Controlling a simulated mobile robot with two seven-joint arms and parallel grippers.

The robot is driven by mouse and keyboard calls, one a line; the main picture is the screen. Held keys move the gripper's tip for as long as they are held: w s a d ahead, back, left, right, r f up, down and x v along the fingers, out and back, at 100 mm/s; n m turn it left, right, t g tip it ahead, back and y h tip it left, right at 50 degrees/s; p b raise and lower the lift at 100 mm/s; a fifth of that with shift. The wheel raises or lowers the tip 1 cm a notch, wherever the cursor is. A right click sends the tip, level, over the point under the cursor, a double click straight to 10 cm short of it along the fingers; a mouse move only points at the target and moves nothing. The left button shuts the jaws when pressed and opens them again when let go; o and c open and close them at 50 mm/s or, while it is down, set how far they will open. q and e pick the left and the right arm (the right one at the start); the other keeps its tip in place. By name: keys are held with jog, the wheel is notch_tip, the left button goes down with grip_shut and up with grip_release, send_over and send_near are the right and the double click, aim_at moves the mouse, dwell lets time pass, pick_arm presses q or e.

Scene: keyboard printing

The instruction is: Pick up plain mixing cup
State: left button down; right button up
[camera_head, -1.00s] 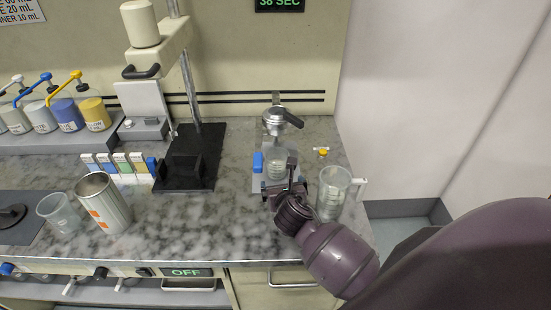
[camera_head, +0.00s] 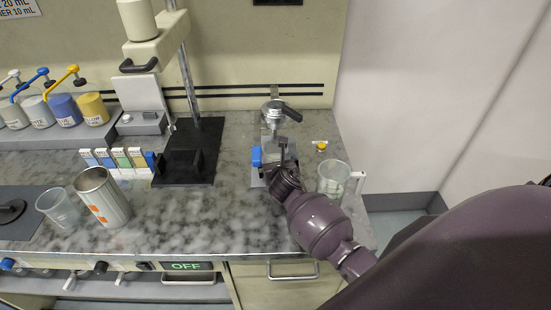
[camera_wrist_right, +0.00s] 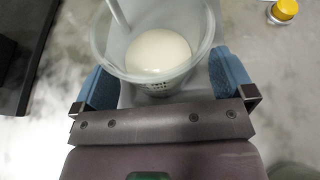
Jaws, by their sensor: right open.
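The right gripper (camera_wrist_right: 165,88) has its blue fingers apart, one on each side of a translucent cup (camera_wrist_right: 185,75). The cup, which looks like the plain mixing cup, has a rounded white mass inside. It does not look pinched. In the head view the right gripper (camera_head: 277,163) reaches in from the right to the small dispenser stand and mostly hides this cup. The left gripper is not in view.
A metal tumbler (camera_head: 104,198) and another translucent cup (camera_head: 57,210) stand left. The black stand base (camera_head: 190,150) is left of the dispenser (camera_head: 272,113).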

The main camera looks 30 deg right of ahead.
aim_at(278, 158)
jog(key=shift+w+d+f, duration=0.15)
jog(key=shift+w, duration=0.15)
jog(key=c, duration=0.9)
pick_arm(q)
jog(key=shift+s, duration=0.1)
pick_arm(e)
jog(key=shift+r, duration=0.55)
notch_tip(278, 158, up, 2)
jog(key=shift+r, duration=0.2)
jog(key=s+a, duration=0.2)
jog(key=s, duration=0.3)
jog(key=s+a, duration=0.3)
jog(key=s, duration=0.3)
jog(key=s+a+b, duration=0.1)
jog(key=s+a, duration=0.1)
jog(key=s, duration=0.3)
jog(key=shift+s+a, duration=0.15)
jog(key=shift+a, duration=0.25)
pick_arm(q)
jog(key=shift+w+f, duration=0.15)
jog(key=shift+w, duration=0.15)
